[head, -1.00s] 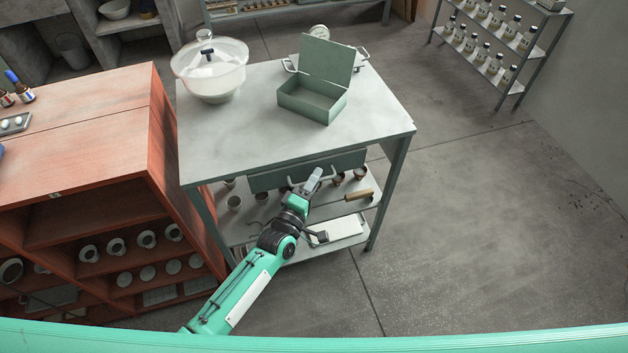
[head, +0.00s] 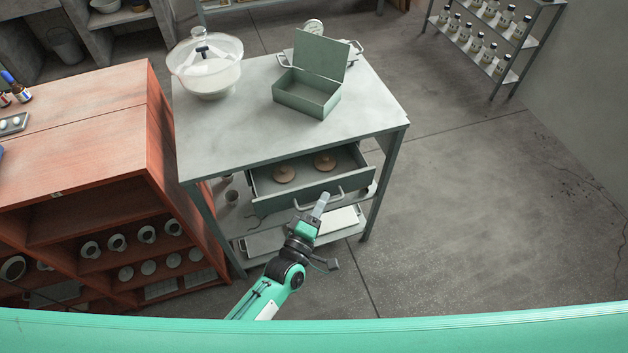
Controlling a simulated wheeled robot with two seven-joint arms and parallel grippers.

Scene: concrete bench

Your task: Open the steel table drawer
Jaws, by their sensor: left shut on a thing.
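The steel table (head: 225,125) stands in the middle of the head view. Its drawer (head: 274,201) is pulled out toward me, and two round tan discs (head: 285,174) lie inside it. The drawer has a light bar handle (head: 306,205) on its front. My left gripper (head: 320,205) is shut on the handle, with its fingers at the handle's right part. My right gripper is not in view.
A green open box (head: 300,100) and a lidded glass bowl (head: 207,80) stand on the table top. A red-brown shelf unit (head: 80,150) stands close at the left. The floor (head: 460,220) to the right is clear.

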